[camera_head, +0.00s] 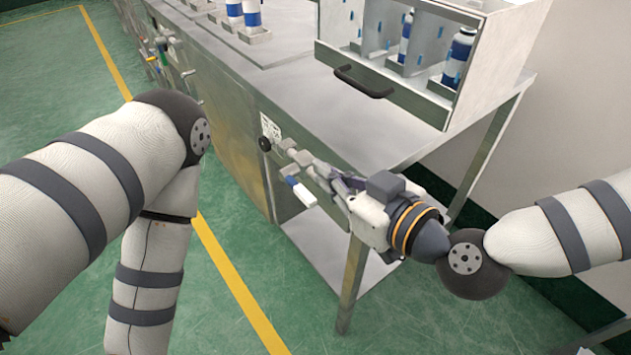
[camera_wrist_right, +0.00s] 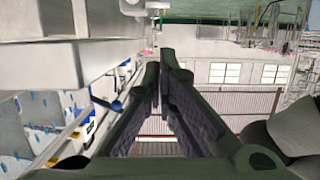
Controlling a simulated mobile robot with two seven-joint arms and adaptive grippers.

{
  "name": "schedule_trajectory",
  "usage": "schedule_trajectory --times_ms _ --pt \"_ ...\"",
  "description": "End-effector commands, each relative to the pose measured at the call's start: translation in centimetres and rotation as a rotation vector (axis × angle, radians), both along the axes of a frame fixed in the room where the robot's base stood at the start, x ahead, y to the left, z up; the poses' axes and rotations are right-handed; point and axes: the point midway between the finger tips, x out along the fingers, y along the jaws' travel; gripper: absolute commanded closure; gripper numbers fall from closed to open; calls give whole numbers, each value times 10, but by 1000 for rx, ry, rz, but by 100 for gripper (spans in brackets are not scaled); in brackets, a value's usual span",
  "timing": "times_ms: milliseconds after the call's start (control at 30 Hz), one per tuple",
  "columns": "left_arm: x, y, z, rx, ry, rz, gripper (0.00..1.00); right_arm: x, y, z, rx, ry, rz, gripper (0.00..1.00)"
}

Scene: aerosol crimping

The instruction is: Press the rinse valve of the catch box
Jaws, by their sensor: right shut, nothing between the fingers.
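The catch box (camera_head: 478,30) is a pale, clear-fronted box with a black handle (camera_head: 363,82) on its lower front edge, standing on the metal bench top. Blue-and-white cans show inside it. On the bench's front face below is a valve group with a round black knob (camera_head: 264,144), grey fittings and a white piece (camera_head: 301,192). I cannot tell for certain which part is the rinse valve. My right gripper (camera_head: 328,176) is beside these fittings, shut and empty; contact is unclear. Its fingers meet in the right wrist view (camera_wrist_right: 159,72). My left gripper is out of view.
The metal bench top (camera_head: 345,125) is bare in front of the catch box. More cans (camera_head: 252,16) stand in holders farther back. Other fittings (camera_head: 165,42) stick out from the bench front at upper left. A bench leg (camera_head: 352,285) stands below my right gripper. Green floor is open in front.

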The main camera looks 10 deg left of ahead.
Motion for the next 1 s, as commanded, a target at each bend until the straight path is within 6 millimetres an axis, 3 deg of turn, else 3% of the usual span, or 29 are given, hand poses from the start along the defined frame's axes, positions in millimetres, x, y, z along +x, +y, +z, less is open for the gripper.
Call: schedule_trajectory --times_ms 200,433,1000 --pt "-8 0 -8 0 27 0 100 24 31 -20 1 9 -2 100" --pt "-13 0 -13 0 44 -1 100 23 30 -48 0 5 -1 100" --pt "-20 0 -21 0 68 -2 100 27 29 -55 14 -3 -1 100"
